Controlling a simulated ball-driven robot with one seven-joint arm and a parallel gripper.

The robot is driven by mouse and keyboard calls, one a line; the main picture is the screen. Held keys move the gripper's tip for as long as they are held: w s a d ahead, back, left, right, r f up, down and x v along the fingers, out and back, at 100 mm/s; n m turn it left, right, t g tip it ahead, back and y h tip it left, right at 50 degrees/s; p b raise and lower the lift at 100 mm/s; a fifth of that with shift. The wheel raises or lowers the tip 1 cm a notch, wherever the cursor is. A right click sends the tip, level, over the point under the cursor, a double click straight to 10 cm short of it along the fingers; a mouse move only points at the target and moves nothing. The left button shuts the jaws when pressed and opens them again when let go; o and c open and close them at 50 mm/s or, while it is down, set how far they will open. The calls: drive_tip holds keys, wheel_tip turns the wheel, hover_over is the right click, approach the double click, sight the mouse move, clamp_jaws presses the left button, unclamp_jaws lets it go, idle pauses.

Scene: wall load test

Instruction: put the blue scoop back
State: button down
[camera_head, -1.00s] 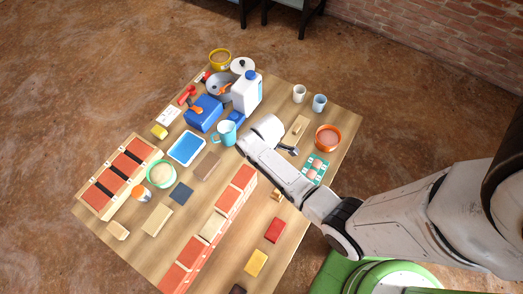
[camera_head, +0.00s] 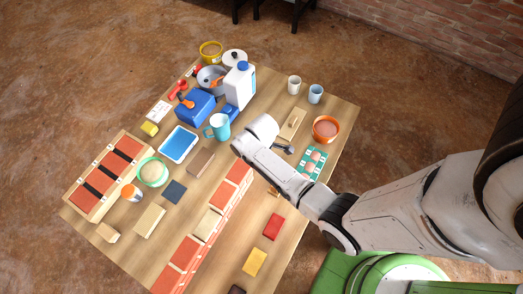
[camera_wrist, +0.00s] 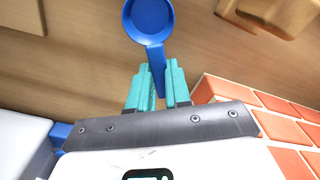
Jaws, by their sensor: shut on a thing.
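In the wrist view the blue scoop (camera_wrist: 148,20) has a round bowl at the top of the picture and a short handle running down from it. My gripper (camera_wrist: 158,82) has teal fingers, shut on the handle, with the bowl beyond the fingertips. Brown wood lies behind the scoop; I cannot tell the height of the scoop above it. In the head view my arm's white wrist covers the scoop, which I cannot make out there. The gripper (camera_head: 283,148) shows only as a small dark part beside the wrist.
A row of orange-red bricks (camera_head: 207,225) runs beside my wrist, also at right in the wrist view (camera_wrist: 275,115). A white jug (camera_head: 239,87), light blue pitcher (camera_head: 219,127), orange bowl (camera_head: 326,129) and wooden block (camera_head: 291,125) stand around.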

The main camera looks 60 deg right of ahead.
drive_tip(key=shift+f+b, duration=0.3)
drive_tip(key=shift+f, duration=0.05)
idle(0.4)
drive_tip(key=c, duration=1)
unclamp_jaws()
drive_tip(key=shift+o, duration=0.6)
drive_tip(key=o, duration=0.3)
drive_tip(key=shift+r, duration=0.1)
drive_tip(key=shift+r+p, duration=3.45)
drive_tip(key=shift+p, duration=0.15)
